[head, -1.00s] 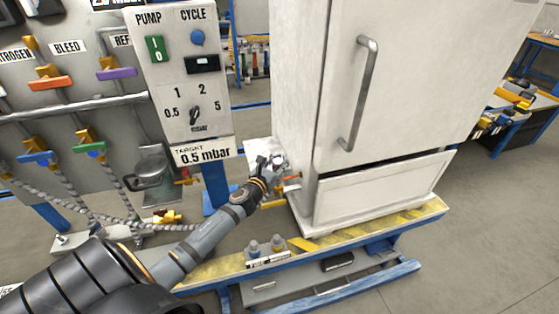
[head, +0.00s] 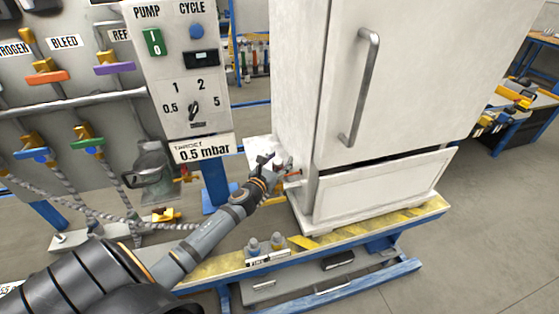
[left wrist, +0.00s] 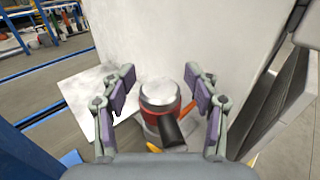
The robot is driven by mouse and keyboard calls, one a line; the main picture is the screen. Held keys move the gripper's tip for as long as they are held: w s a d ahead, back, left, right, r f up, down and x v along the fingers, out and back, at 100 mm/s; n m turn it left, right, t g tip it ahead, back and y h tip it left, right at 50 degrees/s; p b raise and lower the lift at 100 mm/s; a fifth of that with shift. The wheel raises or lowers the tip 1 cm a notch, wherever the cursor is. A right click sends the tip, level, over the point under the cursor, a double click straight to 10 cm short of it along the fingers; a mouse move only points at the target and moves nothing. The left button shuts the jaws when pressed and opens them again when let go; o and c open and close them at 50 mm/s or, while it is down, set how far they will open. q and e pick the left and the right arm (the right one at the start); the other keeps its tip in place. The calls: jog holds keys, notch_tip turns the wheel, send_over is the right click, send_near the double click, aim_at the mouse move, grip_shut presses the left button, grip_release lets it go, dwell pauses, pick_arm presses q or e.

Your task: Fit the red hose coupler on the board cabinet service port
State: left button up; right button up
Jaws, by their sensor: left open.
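The red hose coupler (left wrist: 160,108) shows in the left wrist view as a silver-topped cylinder with a red band and a dark stub towards me. It stands between the two spread fingers of my left gripper (left wrist: 160,78), with gaps on both sides. In the head view my left gripper (head: 275,164) is open beside the lower left side of the white cabinet (head: 296,110). An orange-red fitting (head: 293,176) sticks out there. The service port is hidden behind the coupler and fingers, so I cannot tell how the coupler sits on it. My right gripper is not in view.
The panel (head: 185,130) with pump and cycle controls stands left of the cabinet. Braided hoses (head: 105,205) hang below coloured valve handles. Two small grey fittings (head: 265,244) stand on the yellow-striped bench edge (head: 330,236).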

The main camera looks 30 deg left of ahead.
pick_arm(q)
jog(key=shift+s+f, duration=0.1)
jog(key=shift+s, duration=0.05)
jog(key=s+d, duration=0.1)
jog(key=s, duration=1)
jog(key=shift+s+r, duration=0.35)
